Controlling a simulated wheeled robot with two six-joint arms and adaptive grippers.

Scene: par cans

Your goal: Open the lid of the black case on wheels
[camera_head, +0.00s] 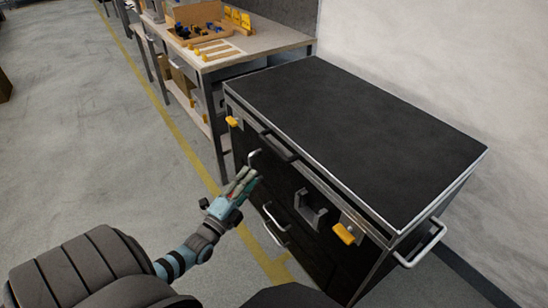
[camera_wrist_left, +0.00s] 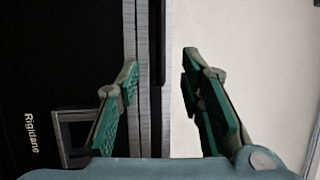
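The black case (camera_head: 310,240) stands against the pale wall. Its flat black lid (camera_head: 360,135) with metal edging is closed. Two yellow latches, a far one (camera_head: 233,121) and a near one (camera_head: 345,233), stick out at the front edge. A dark handle (camera_head: 279,146) sits on the front between them. My left gripper (camera_head: 247,183) is in front of the case's front face, below the lid edge. In the left wrist view my left gripper (camera_wrist_left: 160,64) is open and empty, with grey metal edging (camera_wrist_left: 151,110) showing between its fingers. The case's wheels are hidden. My right gripper is not in view.
A workbench (camera_head: 270,38) with a wooden tray and small parts stands beyond the case. A metal side handle (camera_head: 421,244) juts from the case's right end. Wire handles (camera_head: 274,224) stick out from its front. The floor (camera_head: 90,120) at left is clear.

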